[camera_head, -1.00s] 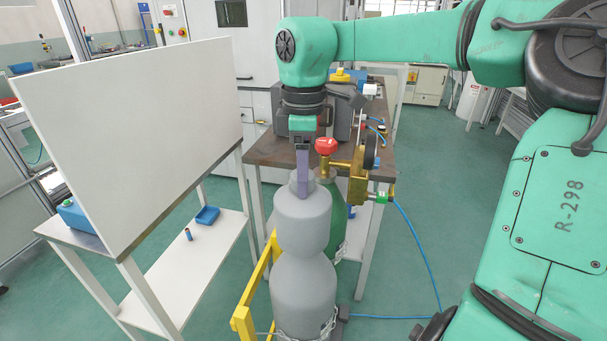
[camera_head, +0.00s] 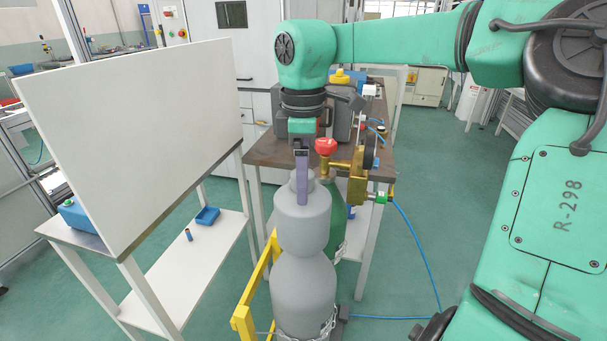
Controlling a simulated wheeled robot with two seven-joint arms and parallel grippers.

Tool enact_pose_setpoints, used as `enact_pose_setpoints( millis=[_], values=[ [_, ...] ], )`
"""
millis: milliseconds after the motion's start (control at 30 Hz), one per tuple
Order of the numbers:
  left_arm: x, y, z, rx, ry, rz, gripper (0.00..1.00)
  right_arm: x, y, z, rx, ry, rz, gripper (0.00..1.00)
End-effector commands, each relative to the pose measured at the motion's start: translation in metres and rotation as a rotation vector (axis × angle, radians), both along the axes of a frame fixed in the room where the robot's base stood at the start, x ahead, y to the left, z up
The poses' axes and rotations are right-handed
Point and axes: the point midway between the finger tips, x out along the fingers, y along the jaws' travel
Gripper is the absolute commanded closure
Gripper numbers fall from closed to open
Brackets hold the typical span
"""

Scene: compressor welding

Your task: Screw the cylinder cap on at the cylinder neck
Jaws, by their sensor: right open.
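The grey cylinder (camera_head: 303,292) stands upright in the lower middle. The grey cylinder cap (camera_head: 302,222) sits over its neck, upright and in line with the cylinder, and hides the neck. My right gripper (camera_head: 302,188) points straight down at the narrow top of the cap. Its jaws are open; one purple-grey finger shows in front of the cap's top and the other is hidden behind it. I cannot tell whether the fingers touch the cap. My left gripper is not in view.
A green cylinder (camera_head: 338,232) with a brass regulator and red knob (camera_head: 326,147) stands close behind at right. A yellow rail (camera_head: 256,290) and a chain (camera_head: 310,337) flank the grey cylinder. A white panel (camera_head: 140,140) stands at left on a white table.

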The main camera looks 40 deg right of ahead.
Motion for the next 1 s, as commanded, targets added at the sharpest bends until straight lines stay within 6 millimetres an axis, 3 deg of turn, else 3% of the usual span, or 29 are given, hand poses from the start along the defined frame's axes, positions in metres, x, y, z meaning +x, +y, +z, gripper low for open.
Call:
enact_pose_setpoints(
  millis=[133, 267, 600, 700, 1000],
  values=[
    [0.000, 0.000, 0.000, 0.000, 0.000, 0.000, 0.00, -0.001, -0.001, 0.003, -0.002, 0.007, -0.001, 0.11],
    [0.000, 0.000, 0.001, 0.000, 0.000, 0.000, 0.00, -0.001, 0.000, 0.024, -0.001, 0.001, -0.001, 0.11],
    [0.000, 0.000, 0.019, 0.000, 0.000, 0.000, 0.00, -0.004, 0.003, 0.120, -0.002, -0.005, -0.001, 0.11],
    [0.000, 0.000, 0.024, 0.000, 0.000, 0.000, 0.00, -0.005, 0.004, 0.139, -0.003, -0.004, -0.001, 0.11],
    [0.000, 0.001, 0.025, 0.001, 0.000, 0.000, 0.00, -0.006, 0.004, 0.148, -0.003, -0.004, 0.000, 0.11]
  ],
)
